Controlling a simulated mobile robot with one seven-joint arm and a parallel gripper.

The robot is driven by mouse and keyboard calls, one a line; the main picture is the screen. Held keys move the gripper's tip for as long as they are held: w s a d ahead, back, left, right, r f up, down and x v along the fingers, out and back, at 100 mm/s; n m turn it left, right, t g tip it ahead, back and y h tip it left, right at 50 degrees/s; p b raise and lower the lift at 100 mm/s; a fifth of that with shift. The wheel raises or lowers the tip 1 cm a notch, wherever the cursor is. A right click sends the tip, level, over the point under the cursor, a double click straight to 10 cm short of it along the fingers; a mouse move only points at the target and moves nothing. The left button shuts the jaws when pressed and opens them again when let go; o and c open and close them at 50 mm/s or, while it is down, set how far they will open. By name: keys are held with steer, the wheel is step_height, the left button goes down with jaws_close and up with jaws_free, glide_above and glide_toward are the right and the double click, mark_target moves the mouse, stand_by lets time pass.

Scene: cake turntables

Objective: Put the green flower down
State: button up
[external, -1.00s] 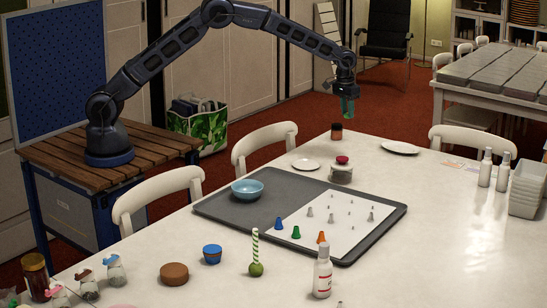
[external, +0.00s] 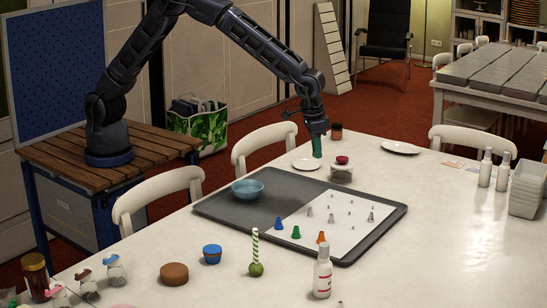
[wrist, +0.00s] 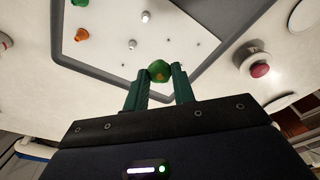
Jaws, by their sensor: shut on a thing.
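The green flower (wrist: 159,70) shows in the wrist view as a small rounded green piece with a yellowish-brown spot, between the tips of my dark green fingers. My gripper (external: 317,154) is shut on it and points down near the small white plate (external: 306,164) and the grey turntable (external: 341,174). In the external view I cannot tell the flower apart from the green fingers. The gap between the fingertips and the table is hard to judge. A red piece (external: 342,160) sits on top of the turntable; it also shows in the wrist view (wrist: 260,70).
A dark tray (external: 235,215) with a white mat (external: 340,238) holds a blue bowl (external: 247,189), coloured cones and small metal tips. A brown jar (external: 336,131) stands behind the gripper. Another plate (external: 400,148) lies at the far right. White bottles and baskets stand further right.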

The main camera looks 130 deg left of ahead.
steer(key=s+d+m, duration=0.2)
steer(key=s+d, duration=0.1)
steer(key=d, duration=1.5)
steer(key=m, duration=0.3)
glide_above(235, 247)
steer(key=f, duration=2)
steer(key=shift+s+d+f, duration=0.2)
steer(key=o, duration=0.9)
steer(key=shift+f, duration=0.1)
